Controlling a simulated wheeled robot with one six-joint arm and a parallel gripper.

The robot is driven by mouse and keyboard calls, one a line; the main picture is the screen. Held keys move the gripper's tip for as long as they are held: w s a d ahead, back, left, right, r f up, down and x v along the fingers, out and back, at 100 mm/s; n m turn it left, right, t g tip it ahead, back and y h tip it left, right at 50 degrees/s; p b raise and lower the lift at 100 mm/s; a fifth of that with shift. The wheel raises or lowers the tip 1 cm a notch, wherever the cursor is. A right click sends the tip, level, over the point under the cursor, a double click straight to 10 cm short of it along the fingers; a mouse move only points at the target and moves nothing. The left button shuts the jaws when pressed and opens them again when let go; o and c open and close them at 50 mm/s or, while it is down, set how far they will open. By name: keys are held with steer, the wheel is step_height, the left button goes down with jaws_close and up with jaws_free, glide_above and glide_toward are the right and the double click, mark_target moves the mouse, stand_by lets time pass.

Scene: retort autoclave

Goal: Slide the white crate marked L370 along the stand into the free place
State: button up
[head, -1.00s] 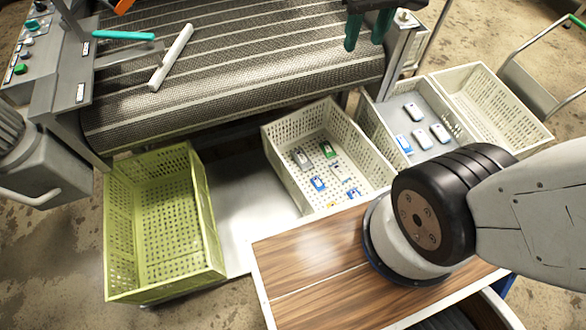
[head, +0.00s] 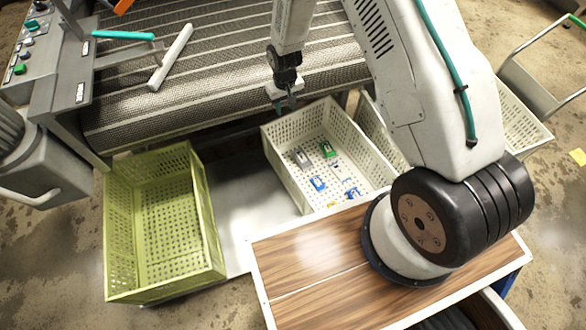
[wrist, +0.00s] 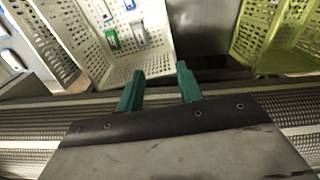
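The middle white crate (head: 283,165) stands on the stand (head: 245,200), right of a bare free place. It holds several small blue, green and grey items. No L370 mark is readable on any crate. My gripper (head: 285,100) is above the crate's far edge, near its far left corner. In the wrist view its two teal fingers (wrist: 160,70) are apart with nothing held between them. One fingertip overlaps the white crate (wrist: 155,52) there, the other lies over the dark gap beside it. I cannot tell whether they touch the crate.
A green crate (head: 214,215) bounds the free place on the left. More white crates (head: 520,125) stand to the right, partly hidden by my arm. The mesh conveyor (head: 225,60) runs behind, and a wooden-topped surface (head: 320,260) lies in front.

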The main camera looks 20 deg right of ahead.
steer(key=s+f, duration=0.2)
steer(key=f, duration=0.7)
steer(key=s+f, duration=0.2)
steer(key=f, duration=0.7)
glide_above(293, 178)
steer(key=w, duration=0.1)
steer(key=shift+n, duration=0.3)
steer(key=f, duration=1)
steer(key=shift+w+d, duration=0.2)
steer(key=shift+f, duration=0.1)
steer(key=shift+f, duration=3.85)
jaws_close()
